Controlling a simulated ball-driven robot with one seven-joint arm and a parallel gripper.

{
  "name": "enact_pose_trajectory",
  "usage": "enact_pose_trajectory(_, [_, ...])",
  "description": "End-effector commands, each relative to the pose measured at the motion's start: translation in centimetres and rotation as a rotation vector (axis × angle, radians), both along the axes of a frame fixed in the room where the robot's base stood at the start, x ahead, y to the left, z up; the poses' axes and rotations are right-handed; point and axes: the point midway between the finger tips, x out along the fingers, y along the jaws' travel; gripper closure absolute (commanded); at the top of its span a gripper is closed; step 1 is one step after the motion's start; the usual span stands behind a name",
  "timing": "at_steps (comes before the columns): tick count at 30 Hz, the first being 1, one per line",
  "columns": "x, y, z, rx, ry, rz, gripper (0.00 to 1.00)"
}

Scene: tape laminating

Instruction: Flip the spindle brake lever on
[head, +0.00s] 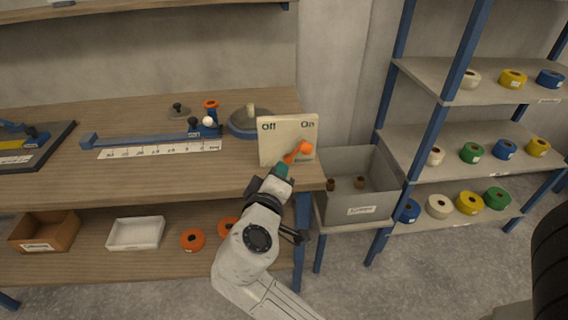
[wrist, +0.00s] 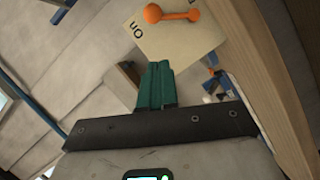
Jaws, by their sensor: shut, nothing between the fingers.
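The spindle brake lever (head: 304,148) is orange with a round knob. It is mounted on a cream panel (head: 272,148) marked "Off" at left and "On" at right, standing at the bench's right front corner. The lever slants up to the right, its knob on the "On" side below that word. In the wrist view the lever (wrist: 178,15) shows at the top, its larger knob near "On". My gripper (head: 282,169) has teal fingers, shut and empty, just below the lever's lower left end. In the wrist view the fingertips (wrist: 157,67) appear apart from the lever.
The wooden bench (head: 60,180) holds a ruler strip (head: 160,149), a blue bar (head: 140,139) and a round spindle base (head: 244,122) behind the panel. A grey bin (head: 355,205) stands right of the bench. A shelf rack (head: 475,150) holds tape rolls farther right.

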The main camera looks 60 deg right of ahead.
Motion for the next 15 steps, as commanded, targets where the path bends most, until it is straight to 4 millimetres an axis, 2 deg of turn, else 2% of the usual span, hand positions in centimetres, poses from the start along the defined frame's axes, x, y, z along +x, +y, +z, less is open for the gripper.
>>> enact_pose_trajectory(1, [-0.3, 0.8, 0.0, 0.0, 0.0, 0.002, 1.0])
enact_pose_trajectory(6, [-0.7, 2.3, 0.3, 0.001, 0.0, 0.001, 1.0])
enact_pose_trajectory(15, [-0.9, 2.6, 0.4, -0.001, 0.0, -0.001, 1.0])
